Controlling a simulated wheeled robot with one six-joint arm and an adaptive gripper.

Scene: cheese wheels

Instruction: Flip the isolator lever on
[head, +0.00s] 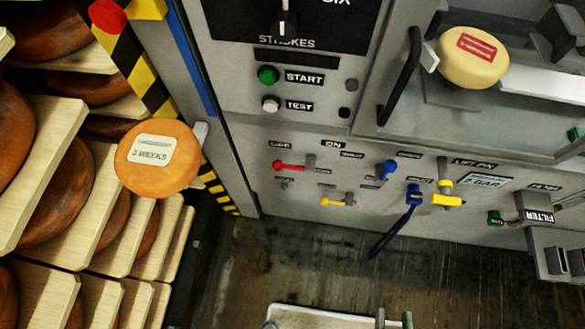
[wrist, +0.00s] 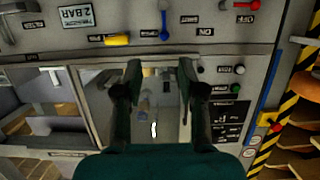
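The lever with the red handle (head: 289,166) is on the lower grey panel in the head view. It lies sideways, its red end pointing left under what looks like the OFF label (head: 280,145). The ON label (head: 333,144) is above and to the right. A red handle (wrist: 246,5) also shows at the top edge of the wrist view, partly cut off. My gripper (wrist: 160,74) is open and empty in the wrist view, its two dark fingers apart in front of the machine. It does not show in the head view.
A yellow lever (head: 338,202), a blue lever (head: 387,169), a blue handle (head: 412,195) and a yellow valve (head: 446,200) crowd the panel. A black door handle (head: 402,78) projects above. Floor below is mostly clear.

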